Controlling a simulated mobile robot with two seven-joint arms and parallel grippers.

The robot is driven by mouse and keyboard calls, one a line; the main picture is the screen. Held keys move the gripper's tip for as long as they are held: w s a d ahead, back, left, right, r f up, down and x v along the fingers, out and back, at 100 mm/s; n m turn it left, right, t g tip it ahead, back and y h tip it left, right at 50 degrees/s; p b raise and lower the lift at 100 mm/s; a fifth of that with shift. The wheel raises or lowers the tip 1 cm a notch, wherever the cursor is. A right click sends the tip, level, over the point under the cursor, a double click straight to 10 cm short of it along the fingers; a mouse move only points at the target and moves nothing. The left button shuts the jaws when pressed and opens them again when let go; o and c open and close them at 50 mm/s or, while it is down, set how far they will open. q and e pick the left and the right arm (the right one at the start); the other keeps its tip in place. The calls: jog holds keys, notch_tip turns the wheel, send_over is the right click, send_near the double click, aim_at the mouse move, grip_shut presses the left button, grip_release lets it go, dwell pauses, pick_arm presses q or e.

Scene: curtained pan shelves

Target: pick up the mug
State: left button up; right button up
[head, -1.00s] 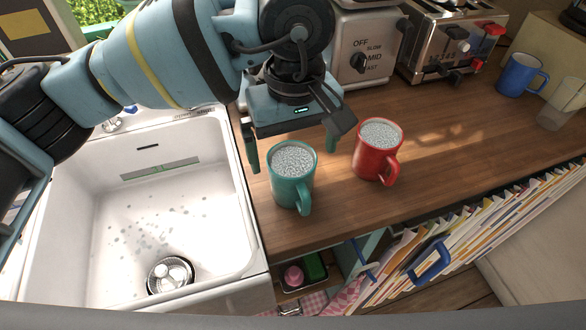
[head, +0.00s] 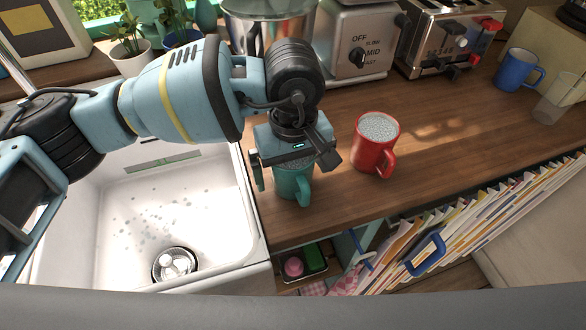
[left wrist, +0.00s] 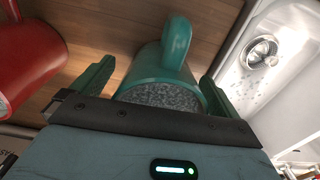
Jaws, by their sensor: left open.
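A teal mug (head: 293,184) stands upright on the wooden counter beside the sink, filled with something grey and speckled. It also shows in the left wrist view (left wrist: 160,68), with its handle pointing away from the gripper base. My left gripper (head: 288,178) is open and lowered over the mug. In the left wrist view my left gripper's fingers (left wrist: 155,85) are on either side of the mug, with the right finger very close to its wall. A red mug (head: 375,146) with similar contents stands to the right. A blue mug (head: 519,71) is at the far right. My right gripper is not in view.
A white sink (head: 205,232) lies left of the counter edge. A mixer-like appliance (head: 362,35) and a toaster (head: 440,45) stand at the back. A clear cup (head: 556,98) is at the right. Books (head: 450,232) fill a shelf below. Counter right of the red mug is mostly clear.

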pick_arm(q)
jog(key=c, duration=1.3)
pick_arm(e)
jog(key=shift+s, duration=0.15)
pick_arm(q)
jog(key=shift+o, duration=0.2)
jog(key=shift+r, duration=0.2)
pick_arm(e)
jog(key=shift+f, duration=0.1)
